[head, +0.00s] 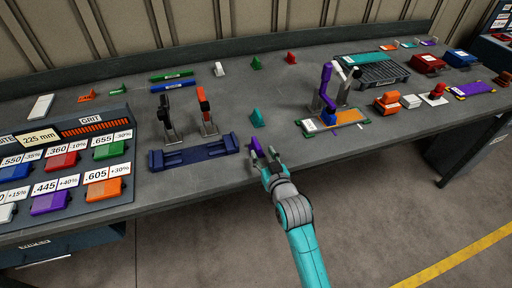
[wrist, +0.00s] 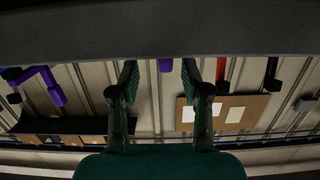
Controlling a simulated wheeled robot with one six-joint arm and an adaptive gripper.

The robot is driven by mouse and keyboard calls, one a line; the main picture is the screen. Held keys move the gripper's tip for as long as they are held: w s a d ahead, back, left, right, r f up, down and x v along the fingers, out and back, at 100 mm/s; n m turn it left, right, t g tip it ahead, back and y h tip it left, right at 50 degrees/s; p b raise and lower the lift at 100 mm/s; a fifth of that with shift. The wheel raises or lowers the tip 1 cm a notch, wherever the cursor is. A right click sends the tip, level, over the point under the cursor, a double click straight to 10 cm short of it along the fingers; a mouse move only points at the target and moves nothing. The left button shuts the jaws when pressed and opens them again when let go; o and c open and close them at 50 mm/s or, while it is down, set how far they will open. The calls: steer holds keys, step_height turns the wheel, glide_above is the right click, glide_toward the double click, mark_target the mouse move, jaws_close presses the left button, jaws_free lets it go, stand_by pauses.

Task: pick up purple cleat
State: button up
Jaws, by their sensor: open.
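The purple cleat (head: 256,147) lies near the front edge of the workbench, at the tip of my gripper (head: 263,158) in the head view, which partly hides it. In the wrist view a small purple piece (wrist: 165,65) shows between and beyond the fingertips, cut off by a dark band above. My gripper (wrist: 160,78) is open, its two fingers apart with nothing seen held between them. Whether a finger touches the cleat I cannot tell.
A teal cleat (head: 257,119) stands just behind. Green (head: 256,63) and red (head: 291,58) cleats stand at the back.

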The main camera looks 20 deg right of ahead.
mark_target(256, 146)
steer(key=shift+w+a+f, duration=0.1)
steer(key=shift+w+f, duration=0.15)
steer(key=shift+w, duration=0.7)
steer(key=shift+w+a+f, duration=0.1)
steer(key=shift+w+f, duration=0.15)
steer(key=shift+w, duration=0.75)
steer(key=shift+w+a+f, duration=0.1)
steer(key=shift+w+f, duration=0.15)
steer(key=shift+w, duration=0.7)
jaws_close()
